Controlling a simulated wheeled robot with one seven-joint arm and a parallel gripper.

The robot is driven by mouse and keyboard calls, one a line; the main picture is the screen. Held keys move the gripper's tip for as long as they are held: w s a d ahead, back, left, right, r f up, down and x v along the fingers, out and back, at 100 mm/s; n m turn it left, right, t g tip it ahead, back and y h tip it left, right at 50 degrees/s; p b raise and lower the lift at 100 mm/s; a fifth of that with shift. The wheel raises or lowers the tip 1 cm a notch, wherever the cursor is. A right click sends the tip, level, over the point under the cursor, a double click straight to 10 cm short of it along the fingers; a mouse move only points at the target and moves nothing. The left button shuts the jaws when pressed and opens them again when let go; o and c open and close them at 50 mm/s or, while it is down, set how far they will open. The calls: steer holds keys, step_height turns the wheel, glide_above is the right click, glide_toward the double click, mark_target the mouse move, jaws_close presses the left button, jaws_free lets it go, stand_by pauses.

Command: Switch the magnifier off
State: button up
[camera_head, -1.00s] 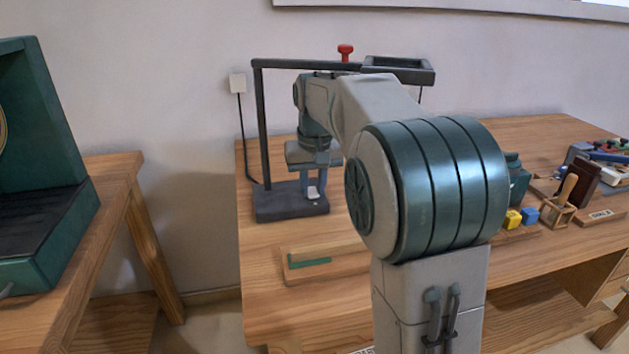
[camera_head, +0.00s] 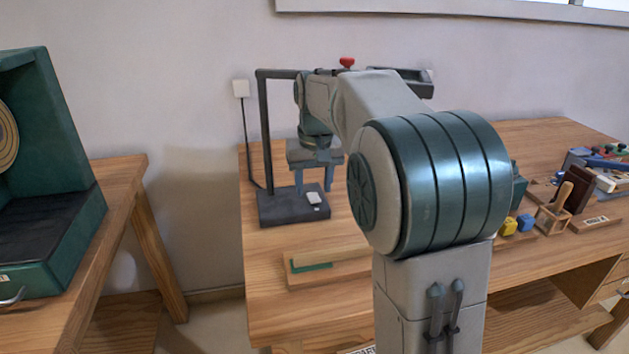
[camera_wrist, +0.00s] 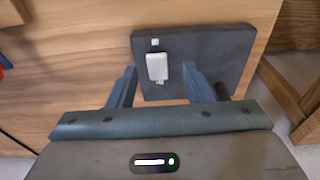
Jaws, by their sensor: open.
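The magnifier is a dark stand with a flat base (camera_head: 275,208), an upright post (camera_head: 265,130) and a top arm that is partly behind my arm. A white switch (camera_head: 313,197) sits on the base, with a tiny white mark beside it. The switch also shows in the wrist view (camera_wrist: 157,67), on the dark base (camera_wrist: 215,50). My gripper (camera_head: 314,187) is open and empty above the base. In the wrist view its fingers (camera_wrist: 160,70) stand on either side of the switch, apart from it. I cannot tell which way the switch is set.
A red knob (camera_head: 347,63) tops the stand's arm. A wooden block with a green strip (camera_head: 312,266) lies in front of the base. Yellow and blue cubes (camera_head: 525,222) and other items stand at the right. A green cabinet (camera_head: 60,200) is on the left table.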

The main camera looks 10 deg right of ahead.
mark_target(317, 202)
steer(key=r+p, duration=0.1)
steer(key=r, duration=0.1)
steer(key=r+p, duration=0.1)
steer(key=r, duration=0.1)
steer(key=r+p, duration=0.1)
steer(key=r, duration=0.1)
steer(key=shift+s+d, duration=0.15)
steer(key=shift+d, duration=0.15)
steer(key=shift+f, duration=0.15)
steer(key=shift+s+p, duration=0.1)
steer(key=shift+p, duration=0.25)
